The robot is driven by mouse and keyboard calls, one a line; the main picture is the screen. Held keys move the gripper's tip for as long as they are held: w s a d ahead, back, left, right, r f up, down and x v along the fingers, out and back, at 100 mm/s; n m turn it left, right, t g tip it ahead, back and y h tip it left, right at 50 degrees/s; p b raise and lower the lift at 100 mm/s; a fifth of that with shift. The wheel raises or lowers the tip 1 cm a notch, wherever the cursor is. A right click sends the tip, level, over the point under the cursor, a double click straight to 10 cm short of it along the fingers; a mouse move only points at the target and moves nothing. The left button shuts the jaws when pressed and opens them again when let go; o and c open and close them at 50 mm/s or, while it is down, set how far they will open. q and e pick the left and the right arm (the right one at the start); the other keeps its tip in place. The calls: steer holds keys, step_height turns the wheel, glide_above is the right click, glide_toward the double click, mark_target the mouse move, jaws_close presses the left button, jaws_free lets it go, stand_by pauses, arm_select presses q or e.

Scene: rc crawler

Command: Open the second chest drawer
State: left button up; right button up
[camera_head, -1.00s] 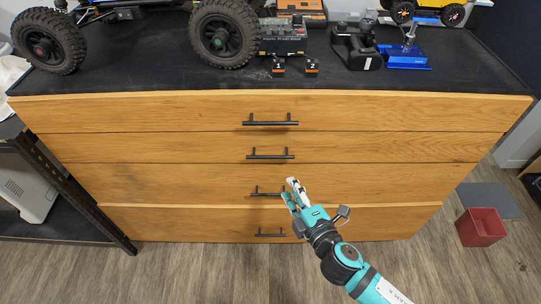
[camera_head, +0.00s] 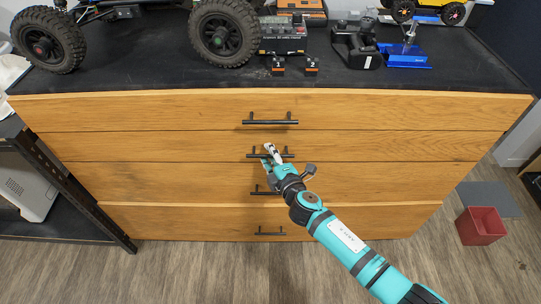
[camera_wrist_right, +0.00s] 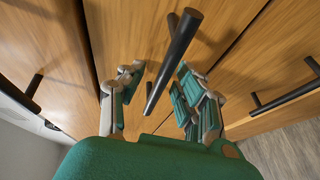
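The wooden chest (camera_head: 150,115) has several drawers stacked one above another, each with a black bar handle. The second drawer (camera_head: 400,147) from the top looks shut, flush with its neighbours. Its handle (camera_head: 284,155) is partly hidden behind my right gripper (camera_head: 268,155). In the right wrist view my right gripper (camera_wrist_right: 158,78) is open, with a finger on each side of a black bar handle (camera_wrist_right: 172,60). The bar lies in the gap between them, and I see no clear contact. My left gripper is not in view.
The black chest top (camera_head: 150,72) holds a large-wheeled crawler (camera_head: 222,35), a charger (camera_head: 284,40) and blue and black tools. A dark shelf frame (camera_head: 75,190) stands at the left. A red bin (camera_head: 480,226) is on the floor at the right.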

steer(key=shift+c, duration=0.4)
jaws_close()
steer(key=shift+s, duration=0.1)
